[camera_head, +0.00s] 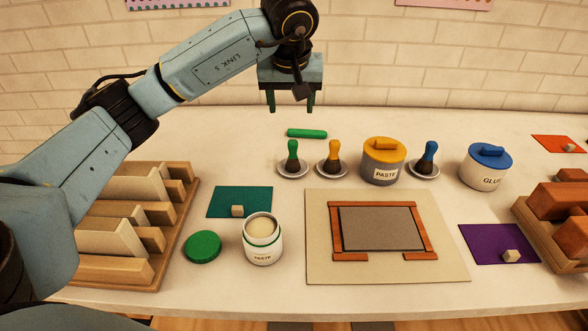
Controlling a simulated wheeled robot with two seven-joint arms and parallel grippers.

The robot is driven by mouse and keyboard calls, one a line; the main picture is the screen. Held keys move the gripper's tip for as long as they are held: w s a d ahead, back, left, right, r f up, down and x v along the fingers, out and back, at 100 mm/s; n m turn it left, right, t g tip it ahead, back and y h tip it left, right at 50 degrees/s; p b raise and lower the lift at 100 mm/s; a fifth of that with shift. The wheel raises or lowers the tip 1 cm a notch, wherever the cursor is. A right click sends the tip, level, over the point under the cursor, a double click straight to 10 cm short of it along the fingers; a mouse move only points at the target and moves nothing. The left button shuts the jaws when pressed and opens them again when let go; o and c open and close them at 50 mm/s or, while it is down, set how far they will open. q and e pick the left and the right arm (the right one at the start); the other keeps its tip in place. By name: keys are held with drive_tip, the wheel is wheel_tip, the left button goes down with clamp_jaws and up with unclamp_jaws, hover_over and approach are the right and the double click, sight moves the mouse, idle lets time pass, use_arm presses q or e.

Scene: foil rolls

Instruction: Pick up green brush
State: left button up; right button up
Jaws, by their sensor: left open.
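The green brush (292,156) stands upright on a small pale saucer (293,173), with its green handle up and its dark bristles down. My left gripper (291,107) comes in from the left and hangs above the back of the table, its two green-tipped fingers apart and pointing down. In the picture it is above the green brush, with nothing between its fingers and a gap to the brush. My right gripper does not show.
A green rod (306,133) lies just behind the brush. An orange brush (334,154) stands close on the right, then a yellow-lidded paste pot (383,167) and a blue brush (430,155). An open paste jar (262,245) stands in front. A wooden rack (189,205) is at left.

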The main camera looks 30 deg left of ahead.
sight(293, 142)
use_arm(q)
drive_tip(key=b+x, duration=0.1)
drive_tip(key=x, duration=0.2)
drive_tip(key=b+x, duration=0.1)
drive_tip(key=x, duration=0.2)
drive_tip(key=s+b+x, duration=0.1)
drive_tip(key=x, duration=0.2)
drive_tip(key=shift+d+f, duration=0.25)
drive_tip(key=shift+f, duration=0.15)
drive_tip(key=shift+x, duration=0.75)
drive_tip(key=shift+w+f, duration=0.15)
drive_tip(key=shift+f, duration=0.15)
drive_tip(key=x, duration=0.2)
drive_tip(key=shift+w+d+f+b, duration=0.1)
drive_tip(key=shift+d+f+b, duration=0.05)
drive_tip(key=shift+f+b, duration=0.2)
drive_tip(key=shift+w+f, duration=0.2)
drive_tip(key=shift+f, duration=0.25)
drive_tip(key=shift+w+a+f, duration=0.15)
drive_tip(key=shift+a+f, duration=0.1)
drive_tip(key=shift+f, duration=0.05)
drive_tip(key=c, duration=1.1)
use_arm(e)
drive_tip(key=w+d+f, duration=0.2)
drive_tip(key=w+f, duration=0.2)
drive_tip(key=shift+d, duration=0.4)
